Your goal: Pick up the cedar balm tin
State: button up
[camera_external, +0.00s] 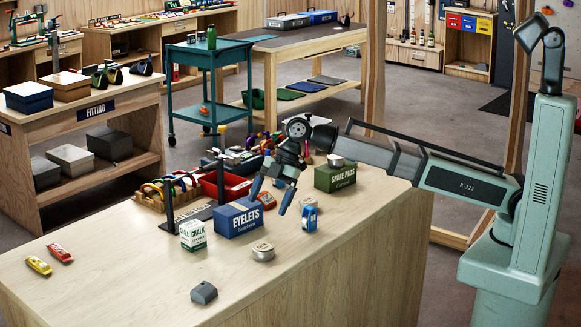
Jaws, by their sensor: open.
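A round, pale metal tin (263,251) lies flat on the wooden bench, in front of and to the right of the blue EYELETS box (238,219). A second small round tin (336,160) sits on top of the green SPARE PADS box (335,179). Their labels are too small to read, so I cannot tell which is the cedar balm tin. My gripper (267,203) is open, with its fingers pointing down around the right end of the EYELETS box in the picture.
A white-and-green chalk box (193,236) stands left of the EYELETS box. A dark grey block (204,293) lies nearer the front. A dark upright post (168,180) rises behind. The bench's front left is mostly clear.

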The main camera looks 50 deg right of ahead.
jog(key=w+d+r+m+h, duration=0.2)
jog(key=d+r, duration=0.1)
jog(key=d, duration=0.7)
jog(key=m+h, duration=0.3)
send_over(309, 200)
jog(key=shift+g, duration=0.4)
jog(key=f, duration=0.5)
jog(key=shift+w+d+f, duration=0.15)
jog(key=shift+w+f, duration=0.05)
jog(key=shift+w, duration=0.1)
jog(key=shift+s+f, duration=0.15)
jog(key=shift+f, duration=0.85)
jog(key=shift+s+f, duration=0.15)
jog(key=shift+f, duration=1.5)
jog(key=shift+c, duration=0.2)
jog(key=shift+w, duration=0.1)
jog(key=c, duration=1.1)
jog(key=shift+c, duration=0.2)
